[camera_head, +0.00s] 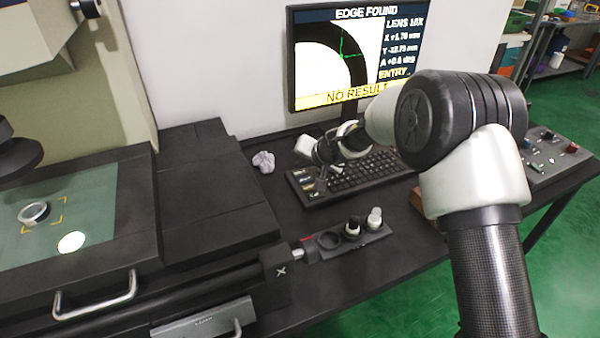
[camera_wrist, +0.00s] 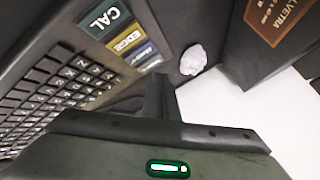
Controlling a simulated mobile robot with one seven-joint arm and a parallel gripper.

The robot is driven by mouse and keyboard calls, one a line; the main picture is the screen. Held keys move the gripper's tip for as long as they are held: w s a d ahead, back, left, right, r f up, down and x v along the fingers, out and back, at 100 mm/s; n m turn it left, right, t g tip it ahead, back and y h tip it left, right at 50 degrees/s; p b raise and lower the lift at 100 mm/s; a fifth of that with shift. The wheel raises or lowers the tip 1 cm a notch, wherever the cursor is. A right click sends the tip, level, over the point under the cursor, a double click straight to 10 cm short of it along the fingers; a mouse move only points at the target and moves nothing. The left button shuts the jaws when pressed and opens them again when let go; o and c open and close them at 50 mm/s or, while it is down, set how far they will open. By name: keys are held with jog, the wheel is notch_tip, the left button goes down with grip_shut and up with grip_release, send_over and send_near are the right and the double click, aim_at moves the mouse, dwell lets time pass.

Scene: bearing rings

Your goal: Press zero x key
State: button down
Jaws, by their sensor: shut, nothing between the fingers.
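A black keyboard (camera_head: 372,178) lies on the dark bench below the monitor. At one end it has a column of larger labelled keys. In the wrist view these are a dark CAL key (camera_wrist: 105,17), a yellowish EDGE key (camera_wrist: 127,40) and a bluish key (camera_wrist: 144,54) with lettering too small to read surely. A further key beyond it is partly hidden by my finger. I cannot tell which key is zero x. My gripper (camera_wrist: 162,80) is shut and empty, its tips beside the lower end of this column. In the head view it hangs over the keyboard's left end; contact cannot be told.
The monitor (camera_head: 352,98) reads EDGE FOUND, ENTRY and NO RESULT. A crumpled white lump (camera_head: 264,161) lies left of the keyboard. A holder (camera_head: 345,240) with small capped items stands in front. The measuring stage (camera_head: 60,215) carries a metal ring (camera_head: 34,213) at left.

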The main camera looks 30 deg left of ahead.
jog(key=shift+f, duration=0.15)
jog(key=shift+f+b, duration=0.35)
jog(key=shift+b, duration=0.35)
jog(key=shift+f+b, duration=0.3)
jog(key=shift+b, duration=0.15)
dwell(0.5)
dwell(0.4)
jog(key=shift+r+p, duration=0.5)
jog(key=shift+r, duration=0.25)
jog(key=shift+r+p, duration=1.95)
jog(key=shift+r, duration=0.55)
